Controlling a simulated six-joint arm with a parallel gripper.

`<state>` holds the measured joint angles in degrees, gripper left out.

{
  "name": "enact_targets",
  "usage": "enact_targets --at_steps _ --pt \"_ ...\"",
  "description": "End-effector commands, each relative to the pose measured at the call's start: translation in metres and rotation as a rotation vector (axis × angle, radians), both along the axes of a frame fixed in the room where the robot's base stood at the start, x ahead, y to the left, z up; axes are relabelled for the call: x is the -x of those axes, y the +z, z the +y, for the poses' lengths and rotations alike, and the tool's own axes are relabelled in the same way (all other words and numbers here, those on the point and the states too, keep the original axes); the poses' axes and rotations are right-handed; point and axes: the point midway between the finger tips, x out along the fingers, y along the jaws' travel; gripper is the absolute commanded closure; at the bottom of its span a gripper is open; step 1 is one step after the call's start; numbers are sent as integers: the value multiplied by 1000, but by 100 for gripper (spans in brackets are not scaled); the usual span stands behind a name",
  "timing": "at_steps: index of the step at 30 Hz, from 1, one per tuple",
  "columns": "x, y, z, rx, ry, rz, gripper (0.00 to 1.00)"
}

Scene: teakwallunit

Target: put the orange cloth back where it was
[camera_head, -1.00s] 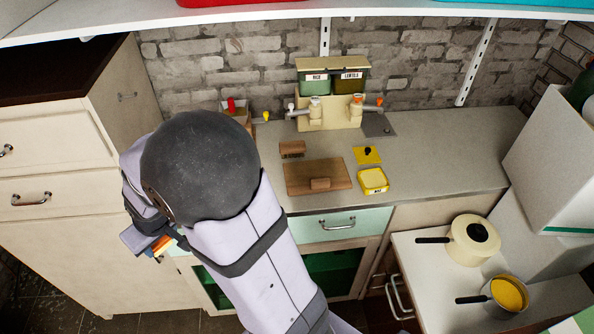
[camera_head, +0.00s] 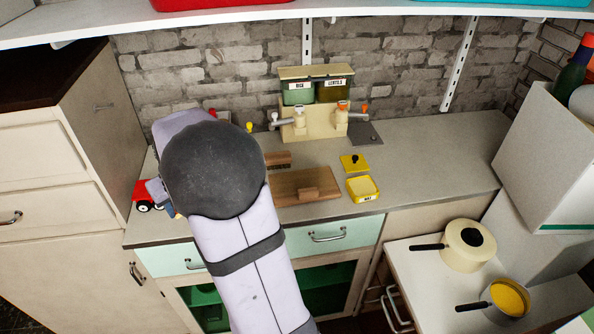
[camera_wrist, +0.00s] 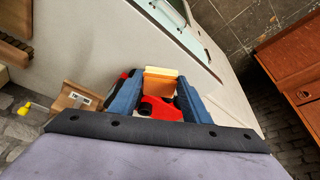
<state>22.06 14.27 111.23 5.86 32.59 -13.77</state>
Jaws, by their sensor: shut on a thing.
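In the wrist view my gripper (camera_wrist: 160,78) has its two blue fingers on either side of a folded orange-yellow cloth (camera_wrist: 160,85), and is shut on it. Just below the cloth in that picture is a red toy vehicle (camera_wrist: 160,108). The red toy vehicle also shows in the head view (camera_head: 142,198), on the left end of the grey counter (camera_head: 430,165). In the head view my arm hides the cloth and most of my gripper. I cannot tell how high the cloth is above the counter.
A wooden board (camera_head: 290,198) with a brush, a yellow tub (camera_head: 362,189) and a yellow lid (camera_head: 354,163) lie to the right. A rice and lentils dispenser (camera_head: 315,105) stands by the brick wall. A tall cream cabinet (camera_head: 100,130) borders the counter's left end.

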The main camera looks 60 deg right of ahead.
Motion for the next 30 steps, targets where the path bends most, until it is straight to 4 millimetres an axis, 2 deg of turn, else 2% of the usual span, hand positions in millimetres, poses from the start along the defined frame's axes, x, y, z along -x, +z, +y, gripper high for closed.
enact_targets --at_steps 1,8,14,18,21,24,30 --pt "1 -5 -27 -1 -37 -5 75" --pt "16 12 -112 -6 -135 -9 75" --pt "25 25 -197 -12 -346 -4 75" --pt "45 31 -262 -13 -514 -4 75" --pt "65 33 -304 -12 -628 -4 75" --pt "86 35 -339 -10 -731 -6 75" --pt "123 37 -386 -5 -880 -10 75"
